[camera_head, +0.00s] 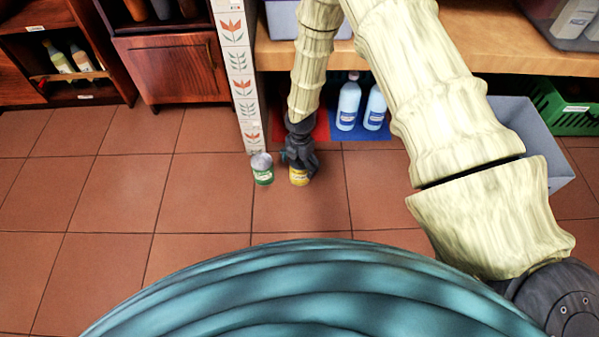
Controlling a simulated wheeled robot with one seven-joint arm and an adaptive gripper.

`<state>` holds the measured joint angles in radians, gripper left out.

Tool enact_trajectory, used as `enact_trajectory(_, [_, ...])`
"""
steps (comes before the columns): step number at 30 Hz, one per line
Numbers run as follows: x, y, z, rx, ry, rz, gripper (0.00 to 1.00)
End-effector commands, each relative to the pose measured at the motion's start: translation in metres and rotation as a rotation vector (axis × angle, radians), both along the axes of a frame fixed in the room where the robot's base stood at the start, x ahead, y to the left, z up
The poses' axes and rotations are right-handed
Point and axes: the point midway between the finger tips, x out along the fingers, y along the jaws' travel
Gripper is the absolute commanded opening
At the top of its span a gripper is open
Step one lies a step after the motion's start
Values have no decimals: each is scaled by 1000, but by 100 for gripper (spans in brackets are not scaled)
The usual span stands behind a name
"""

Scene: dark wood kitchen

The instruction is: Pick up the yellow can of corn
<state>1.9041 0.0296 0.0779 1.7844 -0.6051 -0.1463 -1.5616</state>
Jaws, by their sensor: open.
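The yellow can of corn (299,178) stands on the tiled floor in front of the shelf unit. Its upper part is hidden by my gripper (299,168). My gripper is dark grey, points down from above and is right over the can. It is open, with its fingers at the can's top; I cannot tell whether they touch it.
A green can (263,170) with a silver lid stands close to the left of the yellow can. A grey bin (548,165) and a green crate (570,108) are at the right. The floor (110,190) at the left is clear.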

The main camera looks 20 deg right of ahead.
Motion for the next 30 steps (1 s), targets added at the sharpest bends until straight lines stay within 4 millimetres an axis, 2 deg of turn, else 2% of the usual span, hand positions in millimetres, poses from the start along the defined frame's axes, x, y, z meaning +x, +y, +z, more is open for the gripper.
enact_trajectory(3, [-1,0,-19,-1,1,1,90])
enact_trajectory(6, [-1,1,-26,0,0,1,90])
enact_trajectory(15, [-1,1,-26,0,0,1,88])
enact_trajectory(25, [-1,1,-26,0,0,1,28])
enact_trajectory(26, [-1,1,-26,0,0,1,25])
enact_trajectory(30, [-1,1,-26,1,-1,1,25])
